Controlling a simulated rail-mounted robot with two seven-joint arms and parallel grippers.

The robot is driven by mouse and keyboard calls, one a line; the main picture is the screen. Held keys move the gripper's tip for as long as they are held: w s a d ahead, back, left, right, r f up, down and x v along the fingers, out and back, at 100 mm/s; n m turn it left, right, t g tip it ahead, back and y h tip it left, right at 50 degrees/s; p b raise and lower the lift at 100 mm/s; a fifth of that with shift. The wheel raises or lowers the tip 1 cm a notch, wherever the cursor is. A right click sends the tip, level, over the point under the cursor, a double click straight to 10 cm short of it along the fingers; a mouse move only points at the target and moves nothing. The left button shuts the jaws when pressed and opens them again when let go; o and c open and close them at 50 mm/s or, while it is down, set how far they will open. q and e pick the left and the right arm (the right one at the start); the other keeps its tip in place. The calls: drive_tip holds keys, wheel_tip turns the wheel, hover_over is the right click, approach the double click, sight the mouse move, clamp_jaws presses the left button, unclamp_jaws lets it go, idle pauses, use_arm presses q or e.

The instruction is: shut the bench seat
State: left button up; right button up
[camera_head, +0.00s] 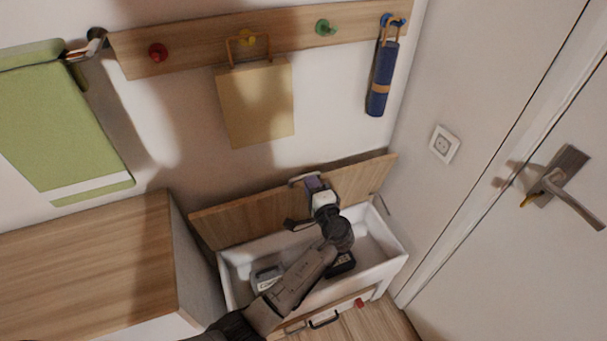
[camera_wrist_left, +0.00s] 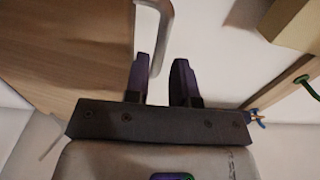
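The bench seat (camera_head: 235,212) is a wooden lid that stands open, tilted up at the back of the white bench box (camera_head: 391,261). A grey handle (camera_head: 300,179) sits at its upper edge. My left arm reaches over the box. Its gripper (camera_head: 314,183) is at the lid's upper edge, by the handle. In the left wrist view the two dark fingers (camera_wrist_left: 163,80) are apart, and the grey handle (camera_wrist_left: 166,22) runs down to the gap between them. I cannot tell whether they touch it. My right gripper is not in view.
The box holds a few items, partly behind my arm, including a grey-white one (camera_head: 266,277). A wooden cabinet (camera_head: 85,265) stands left. Above hang a paper bag (camera_head: 256,105) and a blue umbrella (camera_head: 382,80) on a peg rail (camera_head: 200,45). A door (camera_head: 520,260) is at right.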

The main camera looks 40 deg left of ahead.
use_arm(q)
drive_tip(key=shift+b+x, duration=0.7)
drive_tip(key=shift+x, duration=2.35)
drive_tip(key=shift+c, duration=0.3)
clamp_jaws()
